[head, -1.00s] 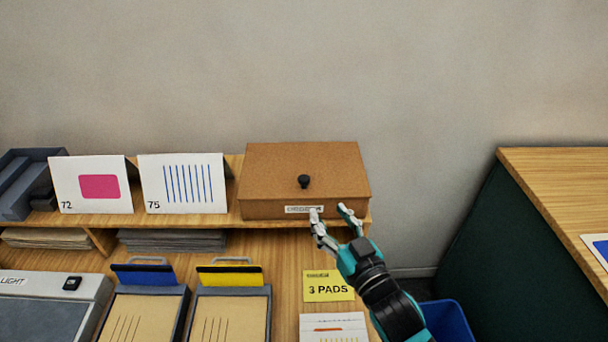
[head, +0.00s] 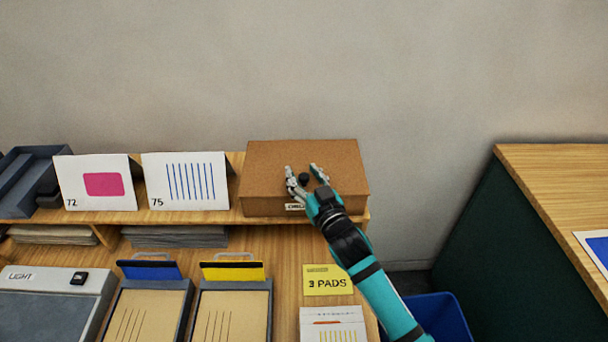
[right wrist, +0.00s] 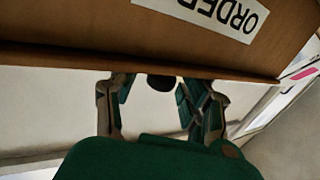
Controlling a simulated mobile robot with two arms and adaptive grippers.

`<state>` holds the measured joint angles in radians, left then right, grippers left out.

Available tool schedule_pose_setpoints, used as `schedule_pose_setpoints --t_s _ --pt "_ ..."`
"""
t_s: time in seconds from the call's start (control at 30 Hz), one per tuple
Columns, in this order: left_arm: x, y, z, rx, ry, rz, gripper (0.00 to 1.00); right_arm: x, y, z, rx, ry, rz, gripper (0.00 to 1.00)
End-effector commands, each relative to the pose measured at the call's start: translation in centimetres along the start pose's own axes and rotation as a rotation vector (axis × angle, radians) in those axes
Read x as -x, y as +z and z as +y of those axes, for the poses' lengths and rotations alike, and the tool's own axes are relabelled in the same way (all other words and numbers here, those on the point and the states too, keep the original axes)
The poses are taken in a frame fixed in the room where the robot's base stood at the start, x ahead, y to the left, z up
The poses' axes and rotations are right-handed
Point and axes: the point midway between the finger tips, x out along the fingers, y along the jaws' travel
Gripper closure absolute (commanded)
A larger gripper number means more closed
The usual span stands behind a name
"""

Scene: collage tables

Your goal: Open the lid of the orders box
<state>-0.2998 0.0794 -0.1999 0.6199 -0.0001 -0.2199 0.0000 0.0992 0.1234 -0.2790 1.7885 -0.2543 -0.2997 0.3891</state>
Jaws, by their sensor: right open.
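The orders box (head: 270,165) is a brown box with a shut lid, on the shelf at the back right of the table in the head view. Its black knob (head: 304,178) sits on the lid. My right gripper (head: 305,171) is open over the lid, with its two fingers on either side of the knob. In the right wrist view the box's front with its white label (right wrist: 205,12) fills the top, and the dark knob (right wrist: 162,82) shows between the open fingers. I cannot tell whether the fingers touch the knob. My left gripper is not in view.
Two folded cards (head: 97,184) (head: 186,182) stand left of the box on the shelf. A yellow note (head: 327,281) lies in front of the shelf. A blue bin (head: 438,316) is low at the right, and another table (head: 560,180) stands beyond it.

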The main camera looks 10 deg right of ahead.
Motion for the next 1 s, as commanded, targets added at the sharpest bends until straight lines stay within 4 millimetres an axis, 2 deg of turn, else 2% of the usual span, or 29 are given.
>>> schedule_pose_setpoints --t_s 0.07,0.4,1.0 --pt "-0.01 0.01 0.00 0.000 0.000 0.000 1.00 0.02 0.01 -0.01 0.000 0.000 0.000 0.55" --pt "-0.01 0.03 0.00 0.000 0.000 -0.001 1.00 0.05 0.02 -0.01 0.000 0.000 0.000 0.99" --pt "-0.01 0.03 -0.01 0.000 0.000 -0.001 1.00 0.12 0.22 -0.06 -0.001 -0.001 -0.005 1.00"
